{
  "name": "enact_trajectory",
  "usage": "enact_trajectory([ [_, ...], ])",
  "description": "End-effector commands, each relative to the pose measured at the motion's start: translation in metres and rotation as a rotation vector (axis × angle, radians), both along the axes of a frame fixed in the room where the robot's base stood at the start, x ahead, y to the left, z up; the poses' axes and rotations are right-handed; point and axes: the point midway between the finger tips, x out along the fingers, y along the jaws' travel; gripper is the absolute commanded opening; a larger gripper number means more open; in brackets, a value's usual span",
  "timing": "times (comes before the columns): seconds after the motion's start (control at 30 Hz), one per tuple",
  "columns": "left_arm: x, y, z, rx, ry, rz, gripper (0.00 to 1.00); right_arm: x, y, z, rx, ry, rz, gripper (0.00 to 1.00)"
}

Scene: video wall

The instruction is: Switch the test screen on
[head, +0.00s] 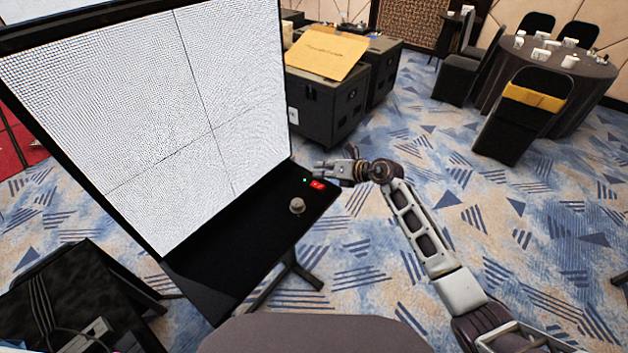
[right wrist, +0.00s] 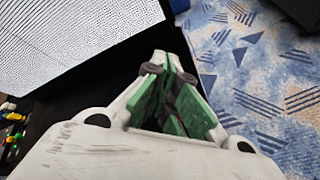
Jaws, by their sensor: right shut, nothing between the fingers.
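The test screen (head: 150,100) stands at the left in the head view, its face bright white with a fine dot pattern and dark seams. It also fills the upper left of the right wrist view (right wrist: 70,35). On the black shelf (head: 235,240) below it are a red switch (head: 318,184), a small green light (head: 305,180) and a grey knob (head: 297,205). My right gripper (head: 322,165) is shut and empty, just above and behind the red switch; I cannot tell whether it touches. In the right wrist view its fingers (right wrist: 165,70) hide the switch. My left gripper is not in view.
Black cases (head: 325,105) with a cardboard sheet (head: 327,53) stand behind the screen. A black table with cables (head: 75,290) is at the lower left. A round table (head: 550,70) with chairs is at the far right. Patterned carpet between them is clear.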

Motion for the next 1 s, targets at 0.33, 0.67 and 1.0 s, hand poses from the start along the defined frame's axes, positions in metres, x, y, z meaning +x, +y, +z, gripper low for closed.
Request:
enact_trajectory([
  [0.33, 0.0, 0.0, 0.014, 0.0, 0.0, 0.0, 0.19, -0.004, -0.006, 0.021, -0.002, 0.0, 0.0, 0.0],
  [0.67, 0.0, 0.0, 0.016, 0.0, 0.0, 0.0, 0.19, -0.006, -0.007, 0.028, 0.0, 0.001, 0.001, 0.0],
  [1.0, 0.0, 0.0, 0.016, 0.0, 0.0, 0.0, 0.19, -0.005, -0.007, 0.027, 0.0, 0.001, 0.001, 0.0],
])
